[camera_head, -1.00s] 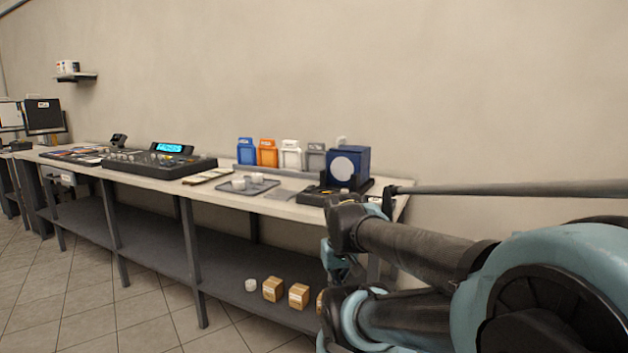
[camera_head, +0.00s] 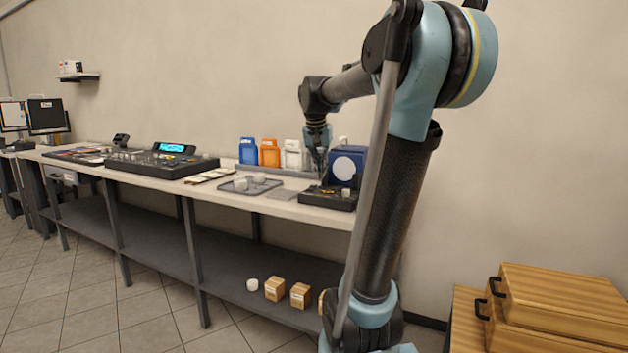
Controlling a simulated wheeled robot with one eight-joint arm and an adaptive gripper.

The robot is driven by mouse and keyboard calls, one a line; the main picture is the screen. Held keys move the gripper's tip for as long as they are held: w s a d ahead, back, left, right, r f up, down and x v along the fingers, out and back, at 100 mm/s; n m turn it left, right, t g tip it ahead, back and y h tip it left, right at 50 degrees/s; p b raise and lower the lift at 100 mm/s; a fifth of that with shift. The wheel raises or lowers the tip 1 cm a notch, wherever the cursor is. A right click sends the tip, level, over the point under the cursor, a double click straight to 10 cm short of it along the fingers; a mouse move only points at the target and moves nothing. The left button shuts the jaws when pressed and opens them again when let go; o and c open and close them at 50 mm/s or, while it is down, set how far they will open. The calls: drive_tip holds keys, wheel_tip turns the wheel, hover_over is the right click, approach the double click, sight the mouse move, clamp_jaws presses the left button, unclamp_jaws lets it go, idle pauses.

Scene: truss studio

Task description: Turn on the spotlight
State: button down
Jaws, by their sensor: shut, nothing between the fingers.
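The blue box with a round white face (camera_head: 348,166), which looks like the spotlight, stands on the bench's right end. A low black unit (camera_head: 318,198) with small light and yellowish details lies in front of it. A small pale knob-like piece (camera_head: 346,192) shows on its right part. My gripper (camera_head: 321,178) points down just left of the blue box, above or at the black unit. It is shut and empty. I cannot tell whether it touches the unit. My arm hides the right edge of the blue box. The white face shows no clear glow.
The long bench (camera_head: 270,208) carries a grey tray (camera_head: 250,185) with small white pieces, a mixing console (camera_head: 160,163) and upright coloured holders (camera_head: 268,152). Small boxes (camera_head: 275,288) sit on the lower shelf. Wooden cases (camera_head: 550,305) stand at the lower right.

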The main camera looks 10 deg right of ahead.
wheel_tip(320, 180, up, 6)
drive_tip(key=m, duration=0.2)
hover_over(312, 188)
drive_tip(key=s+a, duration=0.1)
drive_tip(key=s, duration=0.1)
drive_tip(key=shift+w+h, duration=0.1)
drive_tip(key=shift+h, duration=0.2)
drive_tip(key=x, duration=1.4)
drive_tip(key=shift+w, duration=0.15)
drive_tip(key=shift+a, duration=0.1)
